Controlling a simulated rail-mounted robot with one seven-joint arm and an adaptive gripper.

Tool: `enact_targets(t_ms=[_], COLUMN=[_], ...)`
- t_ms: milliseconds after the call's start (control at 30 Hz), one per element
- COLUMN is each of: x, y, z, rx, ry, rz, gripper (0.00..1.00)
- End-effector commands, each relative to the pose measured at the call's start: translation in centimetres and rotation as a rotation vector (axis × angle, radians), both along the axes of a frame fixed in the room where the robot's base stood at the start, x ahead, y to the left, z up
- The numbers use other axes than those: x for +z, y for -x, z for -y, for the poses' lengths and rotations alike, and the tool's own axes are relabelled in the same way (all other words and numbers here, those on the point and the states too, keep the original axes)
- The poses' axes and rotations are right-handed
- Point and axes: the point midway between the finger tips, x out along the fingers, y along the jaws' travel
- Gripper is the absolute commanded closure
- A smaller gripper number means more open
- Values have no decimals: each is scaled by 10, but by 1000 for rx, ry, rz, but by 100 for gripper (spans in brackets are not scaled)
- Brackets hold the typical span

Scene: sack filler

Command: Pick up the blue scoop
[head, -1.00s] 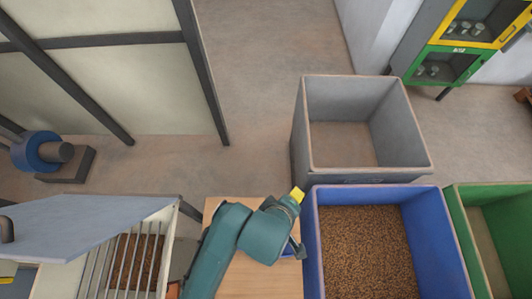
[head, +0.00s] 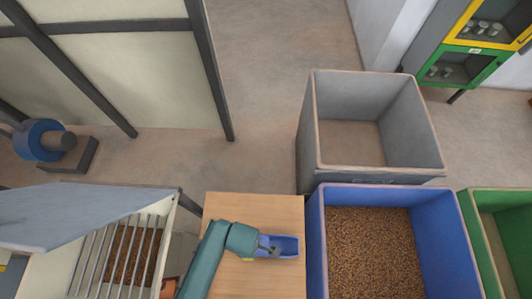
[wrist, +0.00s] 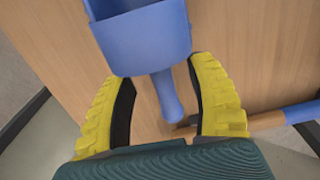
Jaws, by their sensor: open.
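The blue scoop (head: 287,244) lies on the wooden table, its tray at the table's right side in the head view. In the wrist view the scoop's tray (wrist: 145,40) is at the top, and its handle (wrist: 166,97) points back between the two yellow fingers. My gripper (wrist: 160,78) is open, with one finger on each side of the handle and visible gaps on both sides. In the head view my gripper is mostly hidden beneath my wrist, at the scoop's left end. I cannot tell its exact height over the handle.
The wooden table (head: 230,206) has bare room behind the scoop. A blue bin (head: 314,235) of brown pellets stands right of it, with a grey empty bin (head: 312,130) behind. A grated hopper (head: 167,212) is at left.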

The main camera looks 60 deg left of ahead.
Motion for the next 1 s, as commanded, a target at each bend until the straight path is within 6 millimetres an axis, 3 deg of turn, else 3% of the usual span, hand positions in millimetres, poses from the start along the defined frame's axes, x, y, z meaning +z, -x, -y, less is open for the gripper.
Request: enact_targets(t_ms=[100, 200, 467, 767, 1000], x=[-25, -37, -39, -38, -39], y=[1, 0, 0, 0, 1], z=[-3, -3, -3, -3, -2], rx=[1, 0, 0, 0, -1], ry=[2, 2, -1, 0, 0], rz=[-2, -1, 0, 0, -1], gripper=[44, 44, 42, 100, 100])
